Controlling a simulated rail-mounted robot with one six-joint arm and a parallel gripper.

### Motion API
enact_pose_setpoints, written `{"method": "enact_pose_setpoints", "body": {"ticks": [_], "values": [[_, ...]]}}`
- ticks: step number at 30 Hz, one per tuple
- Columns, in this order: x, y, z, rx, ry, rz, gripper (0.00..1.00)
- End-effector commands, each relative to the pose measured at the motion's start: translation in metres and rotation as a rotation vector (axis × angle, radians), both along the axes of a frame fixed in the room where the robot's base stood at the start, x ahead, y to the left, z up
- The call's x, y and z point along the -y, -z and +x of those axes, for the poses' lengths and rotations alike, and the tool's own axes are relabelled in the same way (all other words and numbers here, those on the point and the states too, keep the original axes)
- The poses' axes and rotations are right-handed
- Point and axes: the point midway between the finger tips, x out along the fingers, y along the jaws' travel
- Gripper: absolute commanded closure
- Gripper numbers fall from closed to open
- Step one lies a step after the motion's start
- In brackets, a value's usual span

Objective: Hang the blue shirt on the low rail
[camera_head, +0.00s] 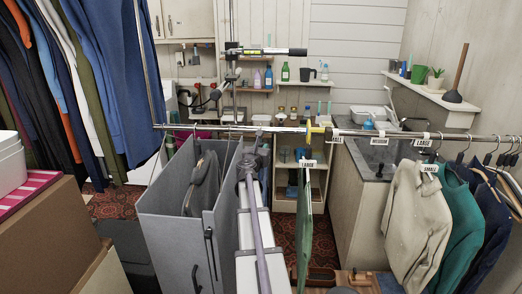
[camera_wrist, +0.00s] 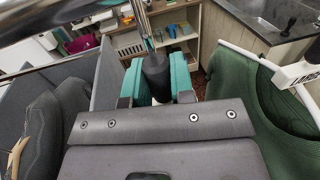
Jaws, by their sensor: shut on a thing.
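The low rail (camera_head: 460,136) runs across the head view from the left post to the right edge. My gripper (camera_wrist: 157,85) has teal finger pads closed around a dark cylindrical grip with a metal rod (camera_wrist: 155,68). In the head view my gripper (camera_head: 249,158) is just below the rail, and what it holds is hard to make out. No shirt shows between the fingers. Long blue garments (camera_head: 112,60) hang at the upper left. A navy garment (camera_head: 484,222) hangs on the rail at the far right. I cannot tell which is the blue shirt.
A grey open bin (camera_head: 172,225) stands left of my gripper, with a dark grey garment (camera_head: 203,180) hanging there. A green garment (camera_head: 304,230) hangs close on the right. Beige (camera_head: 415,215) and teal (camera_head: 458,215) shirts hang farther right. A cardboard box (camera_head: 45,235) is at lower left.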

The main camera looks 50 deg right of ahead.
Motion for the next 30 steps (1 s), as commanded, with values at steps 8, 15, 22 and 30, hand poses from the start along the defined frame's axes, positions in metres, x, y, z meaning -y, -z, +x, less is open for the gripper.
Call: {"method": "enact_pose_setpoints", "body": {"ticks": [8,15,22,30], "values": [[0.0,0.0085,0.0,0.0,0.0,0.0,1.0],[0.0,0.0098,0.0,0.0,0.0,0.0,0.67],[0.0,0.0098,0.0,0.0,0.0,0.0,0.48],[-0.0041,0.01,-0.0016,0.0,0.0,0.0,0.48]]}}
